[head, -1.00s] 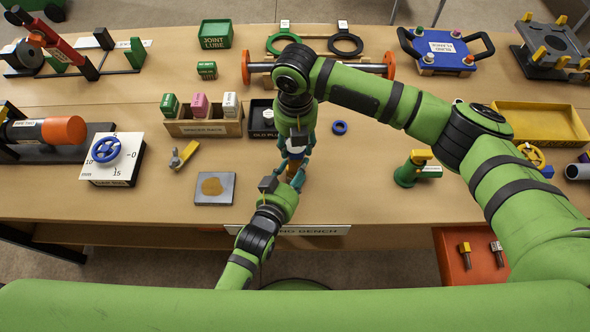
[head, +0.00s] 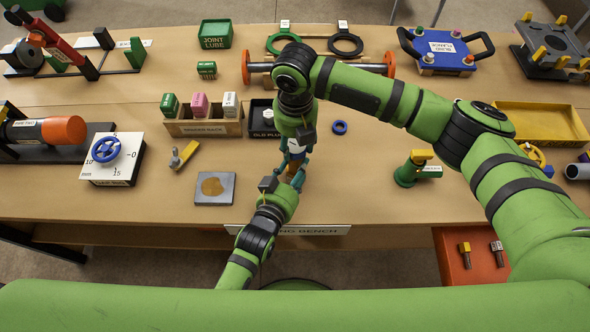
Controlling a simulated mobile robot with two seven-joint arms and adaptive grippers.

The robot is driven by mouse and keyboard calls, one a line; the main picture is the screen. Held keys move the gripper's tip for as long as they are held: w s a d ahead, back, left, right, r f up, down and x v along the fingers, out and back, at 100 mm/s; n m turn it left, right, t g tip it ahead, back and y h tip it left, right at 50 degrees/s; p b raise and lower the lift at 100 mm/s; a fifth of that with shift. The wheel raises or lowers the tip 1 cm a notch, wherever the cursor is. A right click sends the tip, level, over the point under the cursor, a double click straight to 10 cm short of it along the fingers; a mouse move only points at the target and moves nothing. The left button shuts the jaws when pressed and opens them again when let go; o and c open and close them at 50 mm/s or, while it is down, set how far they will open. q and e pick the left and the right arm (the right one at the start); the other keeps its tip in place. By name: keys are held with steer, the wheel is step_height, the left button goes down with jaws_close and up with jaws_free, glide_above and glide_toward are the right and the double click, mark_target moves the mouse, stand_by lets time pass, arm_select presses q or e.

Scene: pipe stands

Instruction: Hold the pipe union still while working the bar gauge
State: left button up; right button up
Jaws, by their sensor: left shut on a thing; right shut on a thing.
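My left gripper (head: 291,180) comes up from the lower left and is shut near the bench's front edge. It closes on a small brownish-orange piece, apparently the pipe union (head: 293,170), mostly hidden by fingers. My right gripper (head: 295,160) points down from above, directly over the left one, its teal fingers shut on a small part with a pale, whitish top, apparently the bar gauge (head: 297,148). The two grippers nearly touch, and the fingers and wrist hide most of both parts. I cannot tell how the parts join.
A white dial box with a blue handwheel (head: 106,149) stands left, beside a yellow-handled tool (head: 183,156) and a grey plate (head: 214,188). A spacer rack (head: 203,124) and a black tray (head: 262,118) stand behind. A blue ring (head: 340,128) lies right, then a green stand (head: 412,170).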

arm_select(q)
steer(key=shift+s+f, duration=0.15)
steer(key=shift+f, duration=0.2)
arm_select(e)
steer(key=shift+a+r, duration=0.1)
steer(key=shift+r, duration=0.5)
steer(key=shift+r, duration=0.3)
steer(key=shift+r, duration=1.9)
arm_select(q)
steer(key=o, duration=1.3)
steer(key=shift+o, duration=0.4)
arm_select(e)
steer(key=shift+w, duration=0.1)
arm_select(q)
steer(key=shift+w+r, duration=0.15)
steer(key=shift+w, duration=0.05)
steer(key=v, duration=1.2)
steer(key=shift+d, duration=0.15)
